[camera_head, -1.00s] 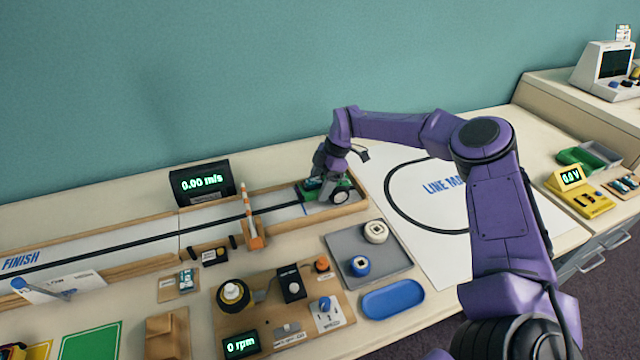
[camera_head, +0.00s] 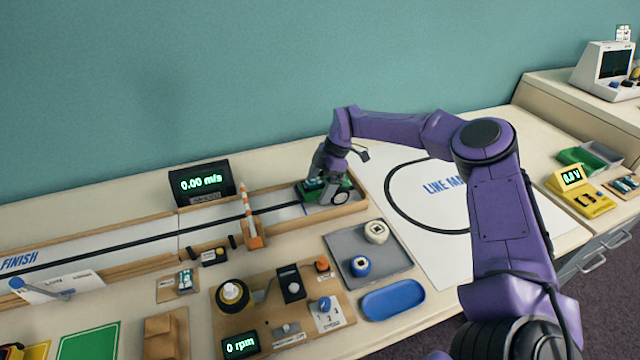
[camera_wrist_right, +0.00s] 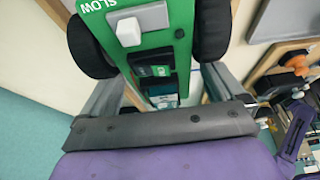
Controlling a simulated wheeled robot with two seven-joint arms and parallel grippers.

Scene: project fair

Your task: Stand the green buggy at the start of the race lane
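The green buggy (camera_head: 314,193) with black wheels stands upright in the right end of the wood-edged race lane (camera_head: 282,222), near the end wall. My right gripper (camera_head: 326,186) is low over the buggy. In the right wrist view, the buggy's green top (camera_wrist_right: 152,55) with a white switch and the word SLOW lies between the spread fingers of my right gripper (camera_wrist_right: 160,85). Gaps show between the fingers and the body, so the gripper looks open around it. The fingertips are partly hidden by the buggy. My left gripper is out of view.
An orange-and-white striped post (camera_head: 249,217) stands at the lane just left of the buggy. A speed display (camera_head: 201,184) stands behind the lane. A grey tray (camera_head: 388,262) with two round parts and a blue tray (camera_head: 393,299) lie in front.

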